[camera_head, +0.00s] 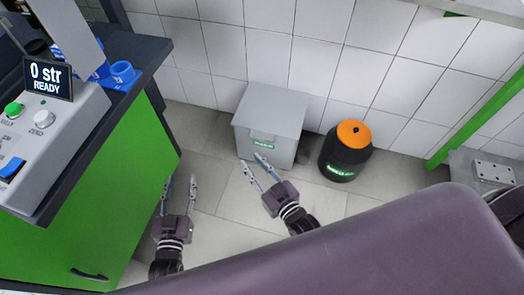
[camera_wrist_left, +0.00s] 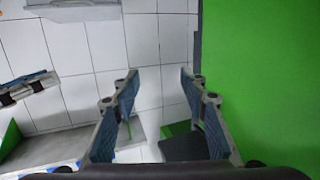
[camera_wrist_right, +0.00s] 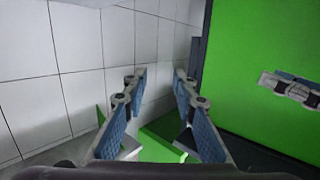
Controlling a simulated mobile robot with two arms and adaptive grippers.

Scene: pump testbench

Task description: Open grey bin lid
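The grey bin (camera_head: 262,142) stands on the floor against the tiled wall. Its grey lid (camera_head: 272,107) is down, with a small tab at its front edge and a green label on the bin's front. My right gripper (camera_head: 251,160) is open and empty, its fingertips overlapping the lower front of the bin in the head view; contact cannot be told. It also shows open in the right wrist view (camera_wrist_right: 160,72). My left gripper (camera_head: 180,178) is open and empty, left of the bin near the green cabinet. The left wrist view shows it open too (camera_wrist_left: 160,74).
A black drum with an orange lid (camera_head: 353,133) stands right of the bin. The green cabinet (camera_head: 110,190) with the control panel (camera_head: 45,130) is at the left. A green-framed bench (camera_head: 480,110) is at the right.

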